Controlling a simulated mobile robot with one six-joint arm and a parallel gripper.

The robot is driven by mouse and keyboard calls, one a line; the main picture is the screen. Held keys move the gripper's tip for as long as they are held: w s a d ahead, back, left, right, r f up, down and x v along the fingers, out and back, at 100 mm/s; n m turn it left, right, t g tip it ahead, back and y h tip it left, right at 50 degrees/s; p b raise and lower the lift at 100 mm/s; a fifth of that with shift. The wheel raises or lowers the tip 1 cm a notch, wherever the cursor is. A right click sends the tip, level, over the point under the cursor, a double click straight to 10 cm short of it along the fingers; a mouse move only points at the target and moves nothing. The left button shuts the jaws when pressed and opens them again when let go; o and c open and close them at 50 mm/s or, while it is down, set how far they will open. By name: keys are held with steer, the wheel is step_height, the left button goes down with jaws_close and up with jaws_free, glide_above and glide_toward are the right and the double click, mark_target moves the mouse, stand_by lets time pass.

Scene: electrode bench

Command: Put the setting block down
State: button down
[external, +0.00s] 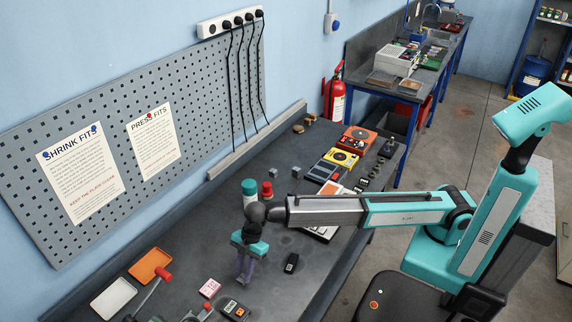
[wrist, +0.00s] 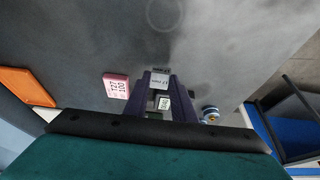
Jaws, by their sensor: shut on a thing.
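My gripper (external: 243,278) points down over the dark bench, left of centre in the external view. In the wrist view its dark purple fingers (wrist: 160,85) are shut on a small grey block marked 17 mm (wrist: 160,83), which I take for the setting block. The block sits between the fingertips. In the external view the fingers largely hide it. I cannot tell whether its underside touches the bench.
A pink labelled block (external: 210,288) lies close to my gripper; it also shows in the wrist view (wrist: 117,86). A black block (external: 291,263), a device with a display (external: 235,310) and an orange tray (external: 150,265) lie around. Teal and red-capped containers stand behind.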

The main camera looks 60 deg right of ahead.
mark_target(243, 278)
steer(key=shift+w+a+f, duration=0.15)
steer(key=shift+a, duration=0.05)
steer(key=shift+f+p, duration=0.7)
steer(key=shift+f, duration=0.95)
steer(key=shift+f, duration=0.15)
steer(key=c, duration=1.5)
jaws_free()
steer(key=shift+b+v, duration=1.2)
steer(key=shift+v, duration=5)
